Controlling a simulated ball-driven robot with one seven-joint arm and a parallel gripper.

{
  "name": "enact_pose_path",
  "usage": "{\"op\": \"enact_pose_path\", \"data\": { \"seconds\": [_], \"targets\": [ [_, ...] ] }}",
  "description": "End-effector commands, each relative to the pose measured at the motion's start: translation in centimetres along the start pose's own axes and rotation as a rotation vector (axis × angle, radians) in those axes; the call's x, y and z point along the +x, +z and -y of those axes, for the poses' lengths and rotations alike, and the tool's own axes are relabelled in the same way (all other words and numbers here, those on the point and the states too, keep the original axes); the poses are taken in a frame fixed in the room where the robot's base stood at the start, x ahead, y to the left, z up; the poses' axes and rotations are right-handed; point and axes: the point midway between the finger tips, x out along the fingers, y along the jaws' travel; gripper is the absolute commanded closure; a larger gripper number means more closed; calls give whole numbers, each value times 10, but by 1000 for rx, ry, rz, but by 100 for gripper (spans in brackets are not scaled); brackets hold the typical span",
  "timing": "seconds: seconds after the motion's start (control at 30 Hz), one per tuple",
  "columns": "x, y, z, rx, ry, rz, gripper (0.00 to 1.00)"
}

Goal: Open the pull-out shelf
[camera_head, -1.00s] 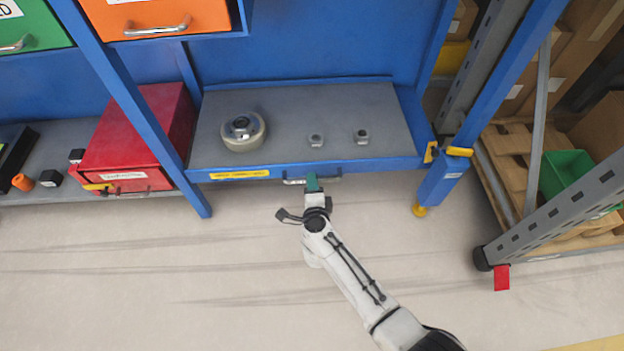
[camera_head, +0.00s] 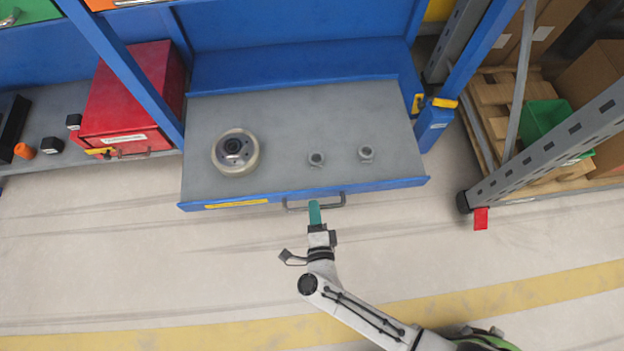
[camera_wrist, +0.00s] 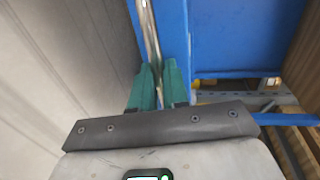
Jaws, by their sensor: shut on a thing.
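The pull-out shelf (camera_head: 290,112) has a grey top and a blue front edge with a yellow label. It stands well out from the blue frame in the head view. A metal bar handle (camera_head: 331,202) runs along its front; it also shows in the wrist view (camera_wrist: 149,35). My gripper (camera_head: 315,212) has green fingers, shut on the handle. In the wrist view the fingers (camera_wrist: 159,85) close on the bar from both sides. The fingertips' exact contact is partly hidden.
On the shelf sit a round wheel-like part (camera_head: 235,151) and two small metal nuts (camera_head: 317,159) (camera_head: 366,153). A red box (camera_head: 128,100) stands at left. A grey rack post (camera_head: 550,145) stands at right. The floor in front is clear.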

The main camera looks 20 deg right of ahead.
Motion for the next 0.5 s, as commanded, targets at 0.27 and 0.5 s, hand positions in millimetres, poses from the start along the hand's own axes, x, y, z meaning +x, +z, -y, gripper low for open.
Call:
{"op": "enact_pose_path", "data": {
  "seconds": [0.27, 0.5],
  "targets": [
    [-25, 0, -6, -1, 2, 0, 100],
    [-28, 0, -7, -1, 1, 1, 100]
  ]
}}
